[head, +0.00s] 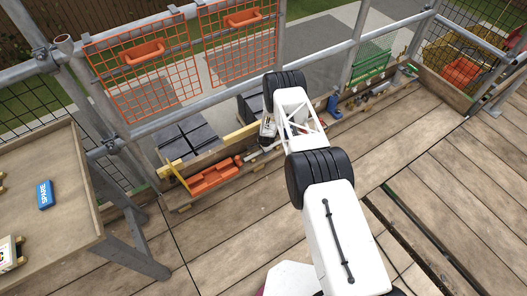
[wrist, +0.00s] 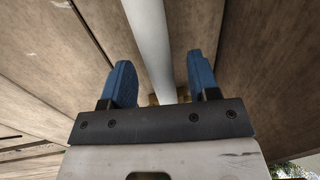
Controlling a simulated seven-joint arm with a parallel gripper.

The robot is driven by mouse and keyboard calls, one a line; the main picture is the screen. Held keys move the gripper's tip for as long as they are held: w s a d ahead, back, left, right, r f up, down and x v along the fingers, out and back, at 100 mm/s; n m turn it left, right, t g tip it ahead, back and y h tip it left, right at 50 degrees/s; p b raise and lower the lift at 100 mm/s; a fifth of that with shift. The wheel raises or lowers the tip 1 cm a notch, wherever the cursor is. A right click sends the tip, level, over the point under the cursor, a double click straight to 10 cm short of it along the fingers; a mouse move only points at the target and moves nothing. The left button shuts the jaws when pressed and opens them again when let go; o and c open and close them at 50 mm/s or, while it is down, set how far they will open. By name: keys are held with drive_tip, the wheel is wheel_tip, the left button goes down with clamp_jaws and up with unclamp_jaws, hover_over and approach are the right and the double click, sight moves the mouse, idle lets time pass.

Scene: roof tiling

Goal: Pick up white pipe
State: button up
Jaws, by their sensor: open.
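A white pipe (wrist: 152,45) runs lengthwise through the wrist view, from the top edge down to between my fingers. My gripper (wrist: 160,75) is open, with one blue finger on each side of the pipe. A gap shows between the pipe and each finger, so neither seems to touch it.
An orange tray (head: 214,178) lies in the trough left of my arm, near a yellow level (head: 240,136). Dark tiles (head: 188,141) are stacked behind. A workbench (head: 75,205) holding a blue box (head: 45,194) stands at left. Metal railings border the deck. The deck boards (head: 225,235) in front are clear.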

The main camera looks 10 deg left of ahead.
drive_tip(key=c, duration=1)
drive_tip(key=shift+r, duration=0.25)
drive_tip(key=shift+r, duration=1.55)
drive_tip(key=shift+s+d+r, duration=0.25)
drive_tip(key=shift+s+d, duration=0.8)
drive_tip(key=shift+s, duration=1.4)
drive_tip(key=shift+s+d+r, duration=0.2)
drive_tip(key=shift+s+d, duration=0.9)
drive_tip(key=shift+s, duration=1.3)
drive_tip(key=shift+s+d+r, duration=0.25)
drive_tip(key=shift+s+d, duration=0.8)
drive_tip(key=shift+s, duration=1.4)
